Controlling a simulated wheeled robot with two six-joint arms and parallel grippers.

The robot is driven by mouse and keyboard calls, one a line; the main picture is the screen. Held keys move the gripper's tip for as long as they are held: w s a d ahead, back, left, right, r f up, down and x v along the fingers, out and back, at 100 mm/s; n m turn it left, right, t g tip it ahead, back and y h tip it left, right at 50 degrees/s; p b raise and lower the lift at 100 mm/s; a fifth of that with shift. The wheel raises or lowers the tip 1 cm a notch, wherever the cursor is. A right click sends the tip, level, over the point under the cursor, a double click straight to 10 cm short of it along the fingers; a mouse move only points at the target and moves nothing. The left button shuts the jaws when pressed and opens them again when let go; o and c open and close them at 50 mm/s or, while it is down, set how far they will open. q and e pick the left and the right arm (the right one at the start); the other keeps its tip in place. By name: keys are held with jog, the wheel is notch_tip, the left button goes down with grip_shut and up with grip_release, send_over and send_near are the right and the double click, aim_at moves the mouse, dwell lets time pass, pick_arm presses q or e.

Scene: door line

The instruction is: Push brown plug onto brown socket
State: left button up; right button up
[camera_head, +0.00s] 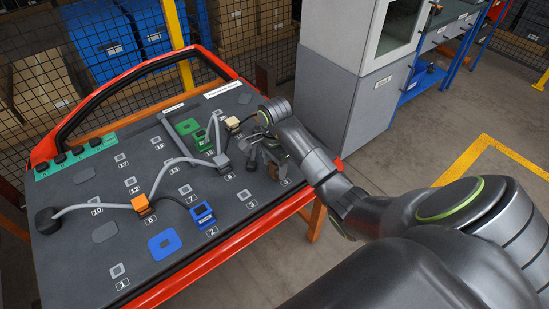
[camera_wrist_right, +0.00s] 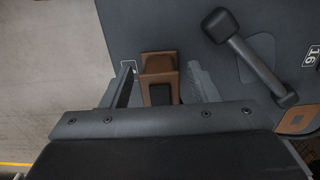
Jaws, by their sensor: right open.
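The brown plug (camera_wrist_right: 158,62) shows in the right wrist view, a brown block with a dark middle, on the dark panel. My right gripper (camera_wrist_right: 161,76) is open, with one finger on each side of the plug; I cannot tell whether they touch it. In the head view my right gripper (camera_head: 263,158) is low over the panel's right end, and the plug is mostly hidden there. My left gripper is not in view.
A dark grey bar with a knob (camera_wrist_right: 244,52) lies right of the plug in the wrist view. The panel (camera_head: 100,235) also carries an orange plug (camera_head: 141,204), a blue plug (camera_head: 203,214), a blue socket (camera_head: 164,245) and cables. A grey cabinet (camera_head: 345,95) stands behind.

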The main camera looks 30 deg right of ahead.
jog(key=shift+f, duration=0.6)
grip_shut()
jog(key=shift+r+p, duration=0.35)
jog(key=shift+r, duration=0.1)
dwell(0.5)
jog(key=c, duration=0.6)
grip_release()
grip_shut()
